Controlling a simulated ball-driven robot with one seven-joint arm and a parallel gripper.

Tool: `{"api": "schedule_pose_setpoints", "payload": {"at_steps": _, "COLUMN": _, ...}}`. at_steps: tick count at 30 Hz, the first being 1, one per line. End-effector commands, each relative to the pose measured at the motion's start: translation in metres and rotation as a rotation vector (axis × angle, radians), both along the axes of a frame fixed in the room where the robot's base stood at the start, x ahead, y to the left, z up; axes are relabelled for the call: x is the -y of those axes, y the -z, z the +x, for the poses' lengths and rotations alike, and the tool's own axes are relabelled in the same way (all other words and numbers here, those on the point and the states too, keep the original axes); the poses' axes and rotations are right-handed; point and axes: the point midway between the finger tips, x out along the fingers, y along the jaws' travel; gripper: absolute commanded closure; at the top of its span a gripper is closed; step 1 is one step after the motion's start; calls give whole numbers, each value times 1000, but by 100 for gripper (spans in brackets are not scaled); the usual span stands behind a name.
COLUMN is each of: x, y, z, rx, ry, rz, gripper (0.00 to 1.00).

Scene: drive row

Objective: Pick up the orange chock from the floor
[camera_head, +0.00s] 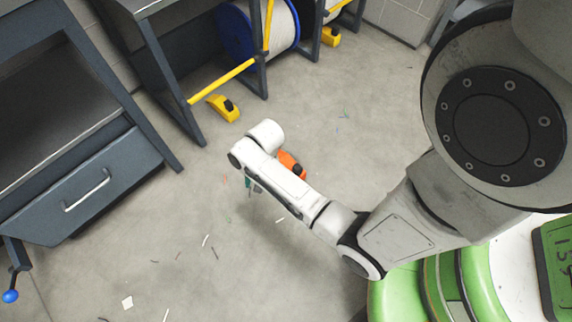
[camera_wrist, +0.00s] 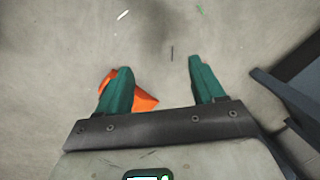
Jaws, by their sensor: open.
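The orange chock (camera_head: 290,162) lies on the concrete floor and is partly hidden by my arm in the head view. In the wrist view the chock (camera_wrist: 144,101) shows behind and beside the left green finger, which covers part of it. My gripper (camera_wrist: 160,80) is open, with two green fingers apart. Bare floor shows in most of the gap, and the chock's right end reaches into its left side. I cannot tell the height between fingers and chock. In the head view my gripper (camera_head: 253,186) is mostly hidden under the arm.
A yellow chock (camera_head: 222,107) lies by the dark rack with a yellow bar (camera_head: 222,81). Another yellow chock (camera_head: 331,37) is farther back near a blue-flanged spool (camera_head: 258,28). A dark drawer bench (camera_head: 85,185) stands at left. Small scraps litter the otherwise clear floor.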

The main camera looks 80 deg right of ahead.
Motion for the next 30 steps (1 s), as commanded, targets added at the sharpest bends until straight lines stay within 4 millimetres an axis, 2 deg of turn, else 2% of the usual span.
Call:
{"api": "schedule_pose_setpoints", "payload": {"at_steps": 1, "x": 22, "y": 3, "z": -2, "rx": -14, "ry": 115, "rz": 12, "gripper": 32}}
{"api": "schedule_pose_setpoints", "payload": {"at_steps": 6, "x": 85, "y": 25, "z": -25, "rx": -62, "ry": 486, "rz": 55, "gripper": 32}}
{"api": "schedule_pose_setpoints", "payload": {"at_steps": 9, "x": 116, "y": 35, "z": -48, "rx": -93, "ry": 672, "rz": 70, "gripper": 32}}
{"api": "schedule_pose_setpoints", "payload": {"at_steps": 12, "x": 138, "y": 42, "z": -70, "rx": -118, "ry": 815, "rz": 80, "gripper": 32}}
{"api": "schedule_pose_setpoints", "payload": {"at_steps": 15, "x": 151, "y": 47, "z": -87, "rx": -136, "ry": 906, "rz": 85, "gripper": 32}}
{"api": "schedule_pose_setpoints", "payload": {"at_steps": 18, "x": 156, "y": 54, "z": -95, "rx": -143, "ry": 951, "rz": 89, "gripper": 32}}
{"api": "schedule_pose_setpoints", "payload": {"at_steps": 24, "x": 155, "y": 87, "z": -95, "rx": -146, "ry": 960, "rz": 88, "gripper": 32}}
{"api": "schedule_pose_setpoints", "payload": {"at_steps": 30, "x": 152, "y": 106, "z": -92, "rx": -145, "ry": 959, "rz": 89, "gripper": 32}}
